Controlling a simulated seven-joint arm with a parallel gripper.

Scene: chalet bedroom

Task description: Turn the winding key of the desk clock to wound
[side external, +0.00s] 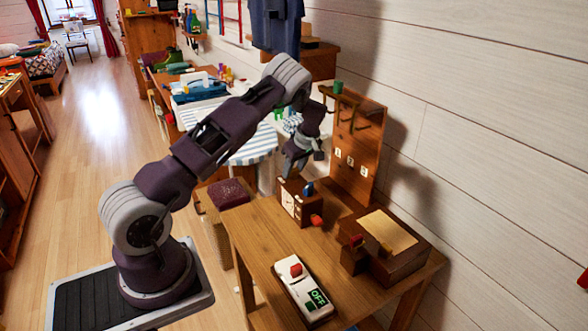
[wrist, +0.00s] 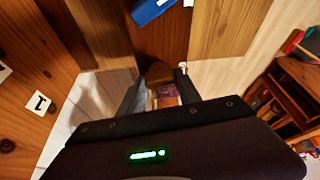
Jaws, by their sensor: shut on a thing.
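The desk clock (side external: 288,203) is a brown wooden box with a pale dial, standing at the far left of the wooden table. A blue piece sits at its top and a red piece beside its lower right. My gripper (side external: 292,166) points down just behind and above the clock. In the wrist view, my gripper (wrist: 158,88) is shut on a small brown rounded piece, seemingly the winding key (wrist: 159,72), beside the clock's dark body (wrist: 160,40). The blue piece (wrist: 150,10) shows beyond. The side view hides the key, and I cannot read its turn.
A peg board (side external: 362,130) with number tags stands behind the clock, close to my gripper. A brown box with a pale top (side external: 408,262) is at the right. A white switch box reading OFF (side external: 303,292) lies at the front. The table (side external: 258,240) is bare at front left.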

